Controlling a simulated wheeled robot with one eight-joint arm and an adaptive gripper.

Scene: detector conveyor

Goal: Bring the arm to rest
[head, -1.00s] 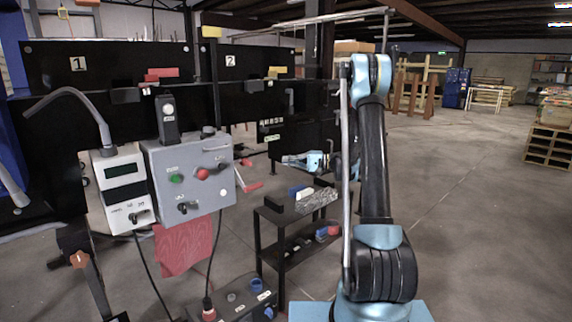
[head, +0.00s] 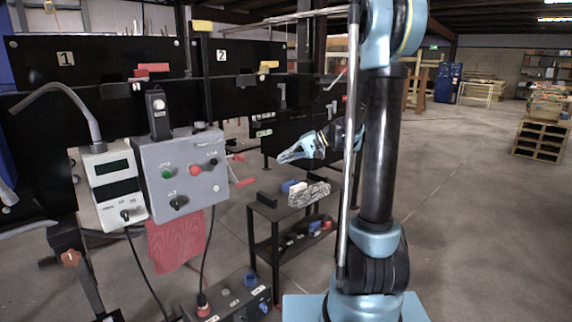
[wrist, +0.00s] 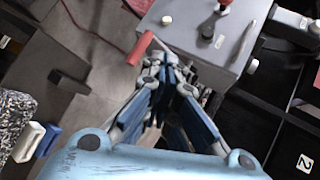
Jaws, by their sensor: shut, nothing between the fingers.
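My gripper (head: 284,158) hangs in the air in the head view, above the small black shelf cart (head: 262,213) and to the right of the grey control box (head: 180,168). Its fingers point left. In the wrist view, my gripper (wrist: 168,68) appears from behind with its fingers together and nothing held. The grey box (wrist: 193,35) lies beyond the fingertips there, with a red handle (wrist: 140,48) just left of them. I cannot tell the distance between the fingers and the box.
The cart holds a grey speckled block (head: 310,194) and small blue and white pieces. A white meter (head: 112,185) stands left of the box. Black panels (head: 100,65) stand behind. A switch box (head: 232,297) sits low in front.

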